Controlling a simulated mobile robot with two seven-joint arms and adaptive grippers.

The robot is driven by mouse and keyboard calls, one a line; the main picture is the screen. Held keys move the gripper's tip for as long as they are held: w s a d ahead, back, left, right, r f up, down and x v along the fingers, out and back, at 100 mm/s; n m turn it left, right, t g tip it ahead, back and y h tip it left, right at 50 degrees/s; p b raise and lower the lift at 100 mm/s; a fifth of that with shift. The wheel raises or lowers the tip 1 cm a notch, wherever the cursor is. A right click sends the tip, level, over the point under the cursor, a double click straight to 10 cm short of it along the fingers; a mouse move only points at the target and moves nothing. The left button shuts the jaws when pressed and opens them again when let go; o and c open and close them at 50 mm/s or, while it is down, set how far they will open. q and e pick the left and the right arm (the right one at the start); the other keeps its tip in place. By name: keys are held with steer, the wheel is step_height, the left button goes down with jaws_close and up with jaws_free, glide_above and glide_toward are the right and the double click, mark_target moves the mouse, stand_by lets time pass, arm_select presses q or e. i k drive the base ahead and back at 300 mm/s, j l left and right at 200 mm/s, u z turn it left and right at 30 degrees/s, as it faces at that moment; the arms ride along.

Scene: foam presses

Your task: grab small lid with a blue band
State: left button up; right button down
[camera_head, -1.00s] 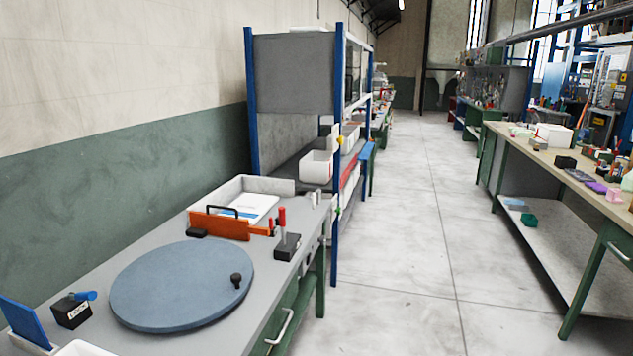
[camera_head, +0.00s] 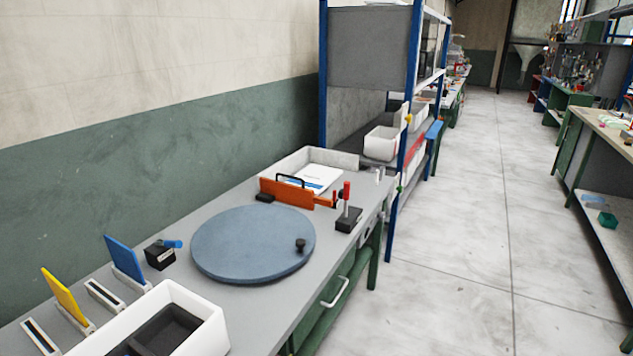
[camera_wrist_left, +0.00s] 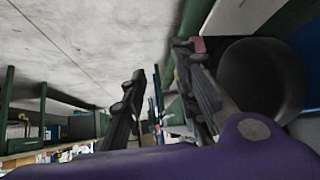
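I cannot make out a small lid with a blue band for certain. In the head view a blue plate (camera_head: 125,259) stands upright and tilted in a slotted holder at the left of the grey bench. A yellow plate (camera_head: 65,298) stands likewise nearer to me. My left gripper (camera_wrist_left: 160,82) shows in the left wrist view, with its two dark fingers apart and nothing seen between them. It is not in the head view, so its place relative to the plates is unclear. My right gripper is in no view.
A white box (camera_head: 212,327) with dark compartments stands at the bench front. A round blue-grey turntable (camera_head: 250,243), a small black block with a blue knob (camera_head: 160,256) and an orange panel (camera_head: 286,194) lie beyond. The aisle (camera_head: 470,240) at right is clear.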

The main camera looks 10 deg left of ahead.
mark_target(316, 178)
steer(key=l+u, duration=0.1)
steer(key=l, duration=0.5)
steer(key=i+l+u, duration=0.25)
steer(key=i+l, duration=0.6)
steer(key=i+l+u, duration=0.3)
steer(key=i+l, duration=0.7)
